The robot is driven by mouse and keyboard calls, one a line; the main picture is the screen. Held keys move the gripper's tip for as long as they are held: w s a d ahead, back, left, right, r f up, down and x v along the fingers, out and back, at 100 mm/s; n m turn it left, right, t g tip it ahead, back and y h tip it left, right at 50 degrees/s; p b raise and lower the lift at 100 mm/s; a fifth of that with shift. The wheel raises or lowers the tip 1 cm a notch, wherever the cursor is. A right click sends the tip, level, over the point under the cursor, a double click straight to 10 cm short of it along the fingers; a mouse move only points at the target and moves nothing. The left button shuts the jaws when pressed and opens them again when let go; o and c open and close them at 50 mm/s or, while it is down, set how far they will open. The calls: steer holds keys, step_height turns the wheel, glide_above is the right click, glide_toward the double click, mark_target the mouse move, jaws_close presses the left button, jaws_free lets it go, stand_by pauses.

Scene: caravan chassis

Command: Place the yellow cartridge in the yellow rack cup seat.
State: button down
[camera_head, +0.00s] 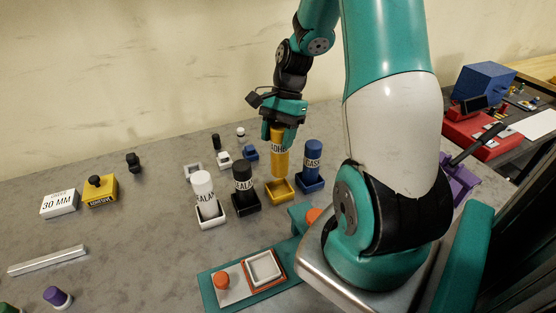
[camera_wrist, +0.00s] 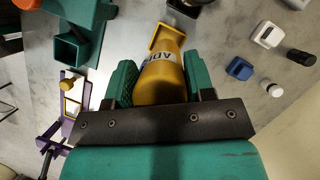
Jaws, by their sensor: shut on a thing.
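The yellow cartridge (camera_head: 280,160), with a white label band, is upright in my gripper (camera_head: 281,136). The fingers are shut on its upper part. The yellow rack cup seat (camera_head: 280,191) is a square cup directly below it. The cartridge's lower end is at the seat's opening; I cannot tell whether it is inside or just above. In the wrist view the cartridge (camera_wrist: 163,75) lies between the green fingers, and the yellow seat (camera_wrist: 168,35) shows beyond its far end, partly hidden by it.
A black cartridge (camera_head: 243,178) in a black seat and a white cartridge (camera_head: 203,187) in a white seat stand to the left. A blue cartridge (camera_head: 313,152) in its seat stands close right. A teal tray (camera_head: 213,294) lies in front.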

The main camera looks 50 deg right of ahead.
mark_target(276, 174)
step_height(276, 174, down, 8)
steer(key=shift+r+p, duration=0.1)
steer(key=shift+p, duration=0.3)
steer(key=shift+c, duration=2.4)
jaws_free()
